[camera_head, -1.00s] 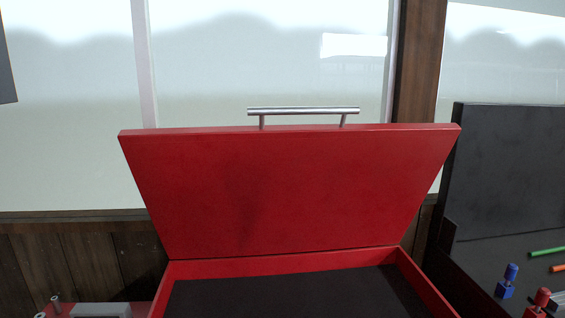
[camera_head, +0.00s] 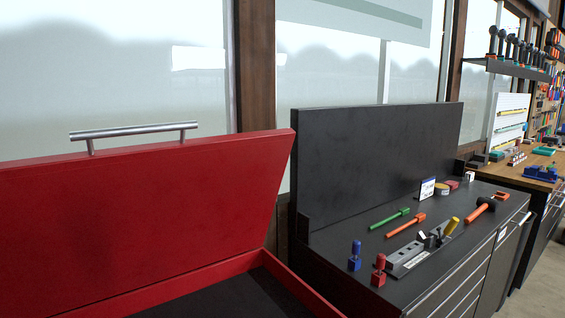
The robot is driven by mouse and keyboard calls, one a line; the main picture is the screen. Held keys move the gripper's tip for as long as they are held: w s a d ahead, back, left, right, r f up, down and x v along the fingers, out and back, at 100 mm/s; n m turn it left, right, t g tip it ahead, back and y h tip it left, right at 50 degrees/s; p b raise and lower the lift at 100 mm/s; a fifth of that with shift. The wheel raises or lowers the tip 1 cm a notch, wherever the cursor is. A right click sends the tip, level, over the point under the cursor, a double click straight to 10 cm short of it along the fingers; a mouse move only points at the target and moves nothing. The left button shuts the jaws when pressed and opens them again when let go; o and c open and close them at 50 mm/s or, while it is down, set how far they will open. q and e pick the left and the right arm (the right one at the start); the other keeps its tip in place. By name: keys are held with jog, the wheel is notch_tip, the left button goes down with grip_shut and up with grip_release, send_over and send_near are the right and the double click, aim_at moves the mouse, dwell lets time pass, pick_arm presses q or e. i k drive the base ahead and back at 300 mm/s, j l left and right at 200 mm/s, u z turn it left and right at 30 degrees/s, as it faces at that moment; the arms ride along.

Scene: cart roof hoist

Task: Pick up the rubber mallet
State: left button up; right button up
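The rubber mallet (camera_head: 482,209) lies on the dark workbench top (camera_head: 345,256) in the right half of the view. Neither of my grippers is in view.
An open red chest (camera_head: 140,225) with a raised lid and metal handle fills the left. On the bench are green (camera_head: 389,218) and orange (camera_head: 406,225) tools, blue (camera_head: 355,257) and red (camera_head: 379,270) pieces, and a small sign (camera_head: 427,189). Another bench stands farther right.

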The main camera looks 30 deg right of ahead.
aim_at(483, 204)
jog(key=z, duration=2.3)
jog(key=i+l+z, duration=0.4)
jog(key=i, duration=0.75)
jog(key=i+l+z, duration=0.15)
jog(key=i+z, duration=0.25)
jog(key=i, duration=0.75)
jog(key=i+u, duration=0.35)
jog(key=i+l+u, duration=0.45)
jog(key=i+u, duration=0.2)
jog(key=i, duration=0.1)
